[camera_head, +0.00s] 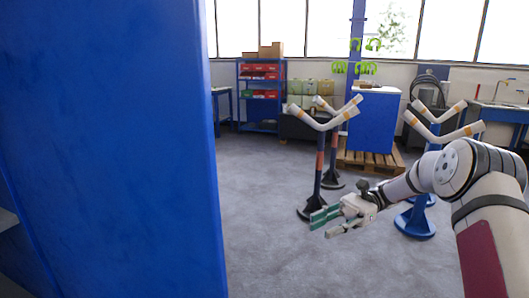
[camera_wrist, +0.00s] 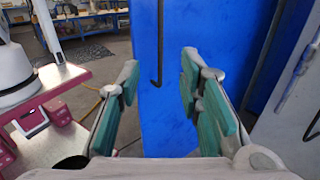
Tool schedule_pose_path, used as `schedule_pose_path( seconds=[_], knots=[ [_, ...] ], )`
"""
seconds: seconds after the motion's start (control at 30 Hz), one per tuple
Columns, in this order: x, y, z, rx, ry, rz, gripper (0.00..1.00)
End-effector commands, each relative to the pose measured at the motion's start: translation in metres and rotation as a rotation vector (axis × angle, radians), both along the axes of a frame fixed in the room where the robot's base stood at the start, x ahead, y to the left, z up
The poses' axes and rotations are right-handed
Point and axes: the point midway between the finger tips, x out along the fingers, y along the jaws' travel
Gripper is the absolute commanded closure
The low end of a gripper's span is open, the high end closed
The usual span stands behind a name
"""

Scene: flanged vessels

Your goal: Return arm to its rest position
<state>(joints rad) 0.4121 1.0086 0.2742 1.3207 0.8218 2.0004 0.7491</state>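My gripper (camera_head: 325,224) is at the end of my arm, held out over the open floor in the head view, with its green-padded fingers pointing left. In the wrist view my gripper (camera_wrist: 158,100) shows its two fingers wide apart with nothing between them. Behind that gap stands a tall blue panel (camera_wrist: 165,45) with a dark hooked rod in front of it or on it. My arm runs from the right edge of the head view and is bent at a joint.
A large blue panel (camera_head: 110,150) fills the left of the head view. Stands with V-shaped white-and-orange tops, one nearest the middle (camera_head: 319,165), stand beyond my gripper. A blue cabinet (camera_head: 373,122) sits on a wooden pallet (camera_head: 371,162). Grey floor (camera_head: 275,220) is clear in the middle.

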Motion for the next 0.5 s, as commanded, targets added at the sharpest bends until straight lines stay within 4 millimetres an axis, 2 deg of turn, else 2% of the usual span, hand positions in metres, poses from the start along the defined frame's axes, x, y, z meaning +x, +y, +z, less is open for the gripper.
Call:
schedule_pose_path(
  seconds=[0.33,0.5],
  knots=[
    [-0.017,0.014,0.023,-0.085,-0.085,0.028,0.67],
    [-0.032,0.022,0.04,-0.151,-0.157,0.051,0.67]
  ],
)
